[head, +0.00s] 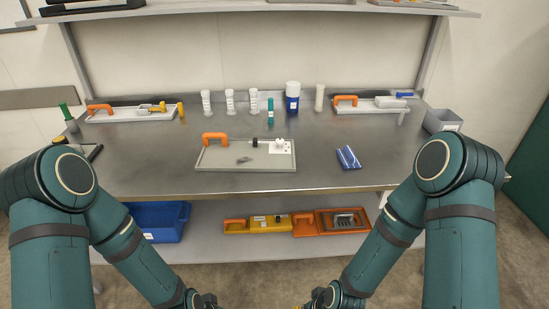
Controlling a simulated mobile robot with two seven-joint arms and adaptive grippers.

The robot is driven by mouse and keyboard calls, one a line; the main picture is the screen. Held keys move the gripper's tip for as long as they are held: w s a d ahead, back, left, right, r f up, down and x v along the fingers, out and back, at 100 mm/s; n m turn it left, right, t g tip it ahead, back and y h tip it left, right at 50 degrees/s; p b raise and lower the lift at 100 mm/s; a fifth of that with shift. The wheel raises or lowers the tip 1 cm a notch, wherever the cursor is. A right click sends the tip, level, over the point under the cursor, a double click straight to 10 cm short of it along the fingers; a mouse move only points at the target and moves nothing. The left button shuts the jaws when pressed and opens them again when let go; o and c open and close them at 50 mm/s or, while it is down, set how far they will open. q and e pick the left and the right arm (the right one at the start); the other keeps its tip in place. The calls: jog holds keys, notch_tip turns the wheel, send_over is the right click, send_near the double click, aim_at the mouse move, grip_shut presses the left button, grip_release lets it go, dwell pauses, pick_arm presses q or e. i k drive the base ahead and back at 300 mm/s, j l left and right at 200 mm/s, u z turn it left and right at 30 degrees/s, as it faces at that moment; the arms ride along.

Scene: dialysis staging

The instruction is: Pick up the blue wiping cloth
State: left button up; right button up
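The blue wiping cloth (348,158) lies on the steel table top, right of the middle and near the front edge. It looks folded, with lighter stripes. Nothing covers it. My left gripper is cut off at the bottom edge, with only a dark wrist part showing. My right gripper is mostly cut off at the bottom too, and its fingers cannot be made out. Neither arm touches the cloth.
A grey tray (222,158) with an orange handle sits left of the cloth. Bottles, including a blue one (292,103), stand behind. Trays lie at the back left (127,116) and back right (368,108). A grey bin (441,121) is at the right edge. Table space around the cloth is clear.

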aim_at(348, 159)
jog(key=i+l+u, duration=0.2)
jog(key=l, duration=0.15)
jog(key=i+l+u, duration=0.2)
jog(key=l, duration=0.15)
jog(key=l+u, duration=0.15)
jog(key=l, duration=0.2)
jog(key=i+l+u, duration=0.2)
jog(key=l, duration=0.15)
jog(key=k, duration=0.1)
